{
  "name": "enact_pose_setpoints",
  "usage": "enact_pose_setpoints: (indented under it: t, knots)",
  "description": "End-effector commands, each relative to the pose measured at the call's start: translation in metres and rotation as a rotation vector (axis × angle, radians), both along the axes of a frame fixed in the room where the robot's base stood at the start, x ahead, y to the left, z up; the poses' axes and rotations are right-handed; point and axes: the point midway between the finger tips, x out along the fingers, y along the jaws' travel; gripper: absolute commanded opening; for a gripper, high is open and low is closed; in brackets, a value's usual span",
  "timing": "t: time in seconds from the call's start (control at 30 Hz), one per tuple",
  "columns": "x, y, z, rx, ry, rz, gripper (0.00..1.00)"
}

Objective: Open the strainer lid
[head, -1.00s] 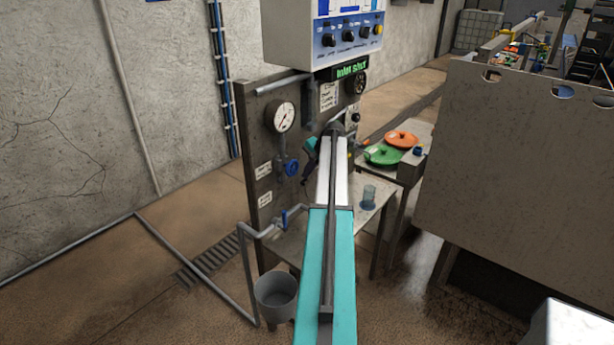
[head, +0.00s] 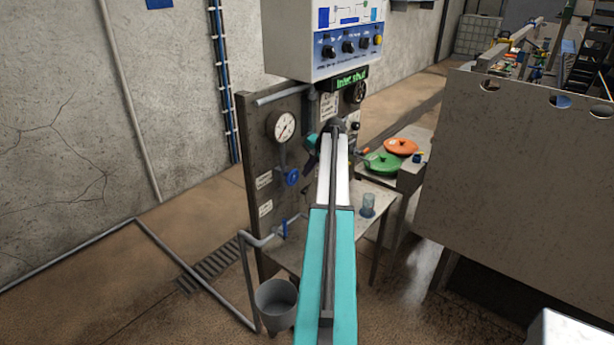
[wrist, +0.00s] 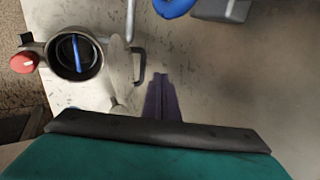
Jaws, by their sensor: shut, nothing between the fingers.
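In the wrist view the strainer (wrist: 76,56) is a round grey-rimmed pot at upper left. Its mouth is uncovered, with a dark inside and a blue strip in it. The strainer lid (wrist: 118,62) stands tilted up beside the mouth on its right, seen nearly edge on, with a dark handle (wrist: 139,66) on its right side. My gripper (wrist: 161,92) is shut and empty, its dark purple fingers to the right of and below the lid handle, apart from it in the picture. In the head view my arm hides the strainer and the fingertips.
A red knob (wrist: 24,62) sits left of the strainer. A blue handwheel (head: 292,177), a gauge (head: 284,127) and pipes are on the panel. A glass (head: 368,204) stands on the bench. A grey bucket (head: 277,304) is below. Green (head: 382,163) and orange (head: 400,147) discs lie at right.

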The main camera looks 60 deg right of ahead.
Motion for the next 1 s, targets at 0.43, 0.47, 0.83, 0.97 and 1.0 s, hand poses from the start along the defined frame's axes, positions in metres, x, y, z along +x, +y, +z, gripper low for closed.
enact_pose_setpoints:
  t: [0.43, 0.47, 0.83, 0.97, 1.0]
  knots:
    - [0.004, 0.005, 0.048, 0.000, -0.001, 0.007, 0.00]
    - [0.004, 0.006, 0.048, 0.001, 0.000, 0.007, 0.00]
    - [0.006, 0.008, 0.048, 0.000, -0.001, 0.010, 0.00]
    - [0.006, 0.008, 0.048, 0.000, -0.001, 0.009, 0.00]
    - [0.006, 0.008, 0.048, 0.000, -0.001, 0.009, 0.00]
